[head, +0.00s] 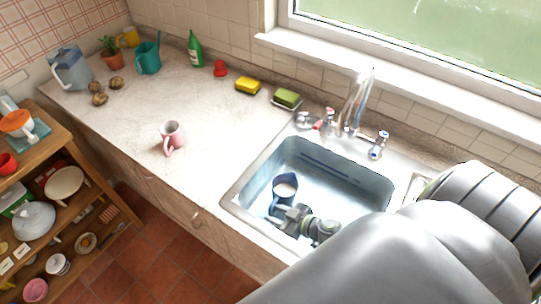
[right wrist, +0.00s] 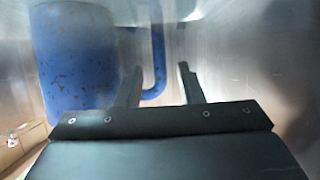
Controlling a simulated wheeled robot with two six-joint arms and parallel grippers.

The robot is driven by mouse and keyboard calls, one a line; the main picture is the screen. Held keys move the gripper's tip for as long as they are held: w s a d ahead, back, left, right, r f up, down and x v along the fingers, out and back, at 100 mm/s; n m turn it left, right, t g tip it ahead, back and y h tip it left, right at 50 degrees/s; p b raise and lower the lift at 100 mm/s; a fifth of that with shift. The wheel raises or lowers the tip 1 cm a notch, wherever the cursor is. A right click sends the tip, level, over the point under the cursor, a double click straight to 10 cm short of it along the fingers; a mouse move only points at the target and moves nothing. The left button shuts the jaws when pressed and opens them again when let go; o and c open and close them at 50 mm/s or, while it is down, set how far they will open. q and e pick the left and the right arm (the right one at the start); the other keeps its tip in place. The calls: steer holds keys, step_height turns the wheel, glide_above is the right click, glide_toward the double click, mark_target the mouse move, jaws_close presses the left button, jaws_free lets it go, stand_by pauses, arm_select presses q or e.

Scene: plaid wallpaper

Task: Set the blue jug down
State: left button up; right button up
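The blue jug (head: 285,188) is inside the sink (head: 335,178), near its left wall, and looks upright with a pale inside. My right arm reaches over the front of the sink, and its gripper (head: 292,214) is down in the basin beside the jug. In the right wrist view the jug's worn blue body (right wrist: 78,60) stands left of the fingers. Its handle (right wrist: 158,50) shows between the two open fingertips (right wrist: 160,78), with a gap at the right finger. Whether the jug's base rests on the sink floor is hard to tell. My left gripper is not in view.
The faucet (head: 355,105) and its taps stand behind the sink. A yellow sponge (head: 247,86) and a green sponge (head: 287,98) lie at the back. A pink mug (head: 172,135) stands on the counter (head: 220,150), with clear room around it. A wooden shelf (head: 105,190) is at left.

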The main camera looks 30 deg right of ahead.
steer(key=shift+b+v, duration=0.35)
steer(key=shift+v, duration=2.1)
